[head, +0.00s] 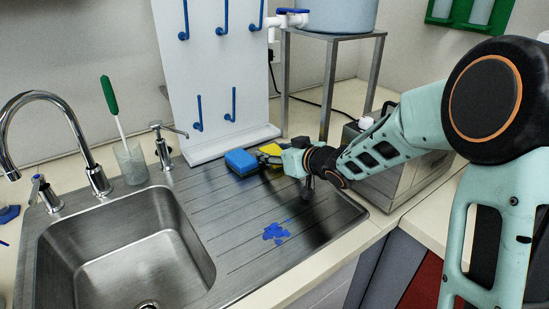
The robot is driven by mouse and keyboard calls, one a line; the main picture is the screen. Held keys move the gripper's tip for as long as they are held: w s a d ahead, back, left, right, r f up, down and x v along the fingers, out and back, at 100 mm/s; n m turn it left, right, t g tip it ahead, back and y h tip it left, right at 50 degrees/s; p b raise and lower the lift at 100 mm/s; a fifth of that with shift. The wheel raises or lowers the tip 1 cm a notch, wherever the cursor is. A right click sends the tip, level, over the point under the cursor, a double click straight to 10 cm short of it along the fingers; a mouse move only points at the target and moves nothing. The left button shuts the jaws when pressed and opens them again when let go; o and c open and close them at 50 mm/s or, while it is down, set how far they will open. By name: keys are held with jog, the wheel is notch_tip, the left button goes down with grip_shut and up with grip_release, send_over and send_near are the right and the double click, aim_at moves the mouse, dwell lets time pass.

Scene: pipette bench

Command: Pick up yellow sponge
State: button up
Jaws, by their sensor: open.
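The yellow sponge (270,149) lies on the ribbed steel drainboard, close to the foot of the white peg board. A blue sponge (240,161) lies just left of it, at its near side. My gripper (267,159) reaches in from the right, low over the drainboard. Its dark fingers are open at the yellow sponge and partly cover it. I cannot tell whether they touch either sponge. The yellow sponge's lower part is hidden behind the fingers and the blue sponge.
The white peg board (210,70) stands close behind the sponges. A steel stand (331,85) and a grey metal box (385,180) stand right, near my arm. The sink basin (125,250) is left. A blue spill (276,232) marks the otherwise clear front drainboard.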

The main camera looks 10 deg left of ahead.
jog(key=c, duration=0.6)
jog(key=shift+r, duration=0.1)
